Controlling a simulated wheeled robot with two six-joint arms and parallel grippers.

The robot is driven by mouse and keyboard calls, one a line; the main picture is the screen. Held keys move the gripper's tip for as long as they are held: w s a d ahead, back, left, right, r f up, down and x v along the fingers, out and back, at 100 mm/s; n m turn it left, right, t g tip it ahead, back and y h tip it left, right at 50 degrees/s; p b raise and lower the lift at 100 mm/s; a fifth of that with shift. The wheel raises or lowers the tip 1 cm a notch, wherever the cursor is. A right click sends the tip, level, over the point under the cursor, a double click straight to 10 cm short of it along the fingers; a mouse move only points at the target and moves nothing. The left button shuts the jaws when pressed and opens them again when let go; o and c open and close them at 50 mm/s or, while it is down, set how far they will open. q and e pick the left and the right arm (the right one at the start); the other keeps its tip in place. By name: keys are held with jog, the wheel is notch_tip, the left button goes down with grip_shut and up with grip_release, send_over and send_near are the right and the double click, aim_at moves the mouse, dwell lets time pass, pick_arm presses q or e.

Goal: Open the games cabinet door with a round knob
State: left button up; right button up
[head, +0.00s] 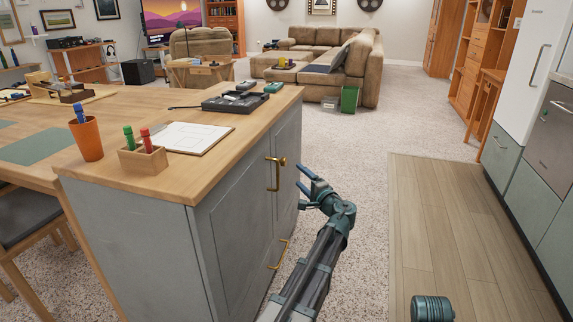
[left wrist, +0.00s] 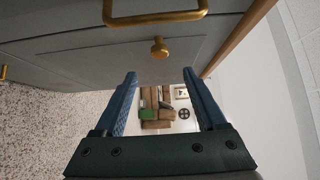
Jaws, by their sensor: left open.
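The grey games cabinet (head: 225,240) stands under a wooden top in the head view, its doors shut. A small round brass knob (head: 283,161) sits high on the far door, just beyond a brass bar handle (head: 275,175). In the left wrist view the knob (left wrist: 159,47) shows ahead of the fingertips, below the bar handle (left wrist: 155,18) in the picture. My left gripper (head: 301,178) is open and empty beside the cabinet front, apart from the knob. Its two blue fingers (left wrist: 160,77) are spread wide in the left wrist view. My right gripper does not show.
A second bar handle (head: 281,254) is lower on the cabinet front. The wooden top (head: 225,150) holds an orange cup (head: 86,140), a pen box (head: 142,159) and a clipboard (head: 193,138). Carpet (head: 345,140) is clear right of the cabinet; grey kitchen units (head: 500,155) stand far right.

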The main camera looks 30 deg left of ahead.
aim_at(285, 163)
pick_arm(q)
jog(key=x, duration=1.2)
jog(key=shift+w+a, duration=0.2)
jog(key=shift+a, duration=0.05)
grip_shut()
dwell(0.9)
